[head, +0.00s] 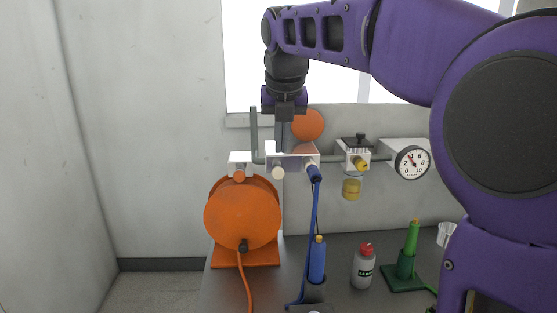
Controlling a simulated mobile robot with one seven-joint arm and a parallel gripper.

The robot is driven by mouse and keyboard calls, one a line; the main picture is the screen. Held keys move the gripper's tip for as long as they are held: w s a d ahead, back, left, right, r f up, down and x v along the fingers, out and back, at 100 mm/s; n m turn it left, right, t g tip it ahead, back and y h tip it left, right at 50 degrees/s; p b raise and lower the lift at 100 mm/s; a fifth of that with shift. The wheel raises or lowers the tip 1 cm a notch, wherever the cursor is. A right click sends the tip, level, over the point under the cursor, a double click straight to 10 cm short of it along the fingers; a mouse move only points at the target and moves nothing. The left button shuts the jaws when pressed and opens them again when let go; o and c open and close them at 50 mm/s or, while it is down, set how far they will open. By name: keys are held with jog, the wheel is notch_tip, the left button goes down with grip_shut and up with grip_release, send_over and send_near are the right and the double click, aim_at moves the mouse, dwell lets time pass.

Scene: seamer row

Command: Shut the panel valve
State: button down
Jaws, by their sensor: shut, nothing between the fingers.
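My gripper (282,147) is shut and empty. It points straight down, and its fingertips are just above or in front of a shiny metal block (301,162) on the wall pipe; I cannot tell whether they touch. The block has a pale round port and a blue hose fitting on its front. A small metal unit (352,152) with a black knob on top and a yellow fitting sits on the pipe to the right. I cannot tell for sure which part is the panel valve. An orange disc (309,124) shows behind my gripper, partly hidden.
A round gauge (412,163) is at the right end of the pipe. An orange hose reel (242,214) stands at the bench's left end. A blue tool (317,260), a red-capped bottle (363,267) and a green tool (411,238) stand on the bench. A grey upright pipe (254,132) rises left of my gripper.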

aim_at(278, 172)
jog(key=w+r+b+x, duration=0.1)
jog(key=w+x, duration=0.1)
jog(key=x, duration=0.9)
jog(key=shift+w+f, duration=0.2)
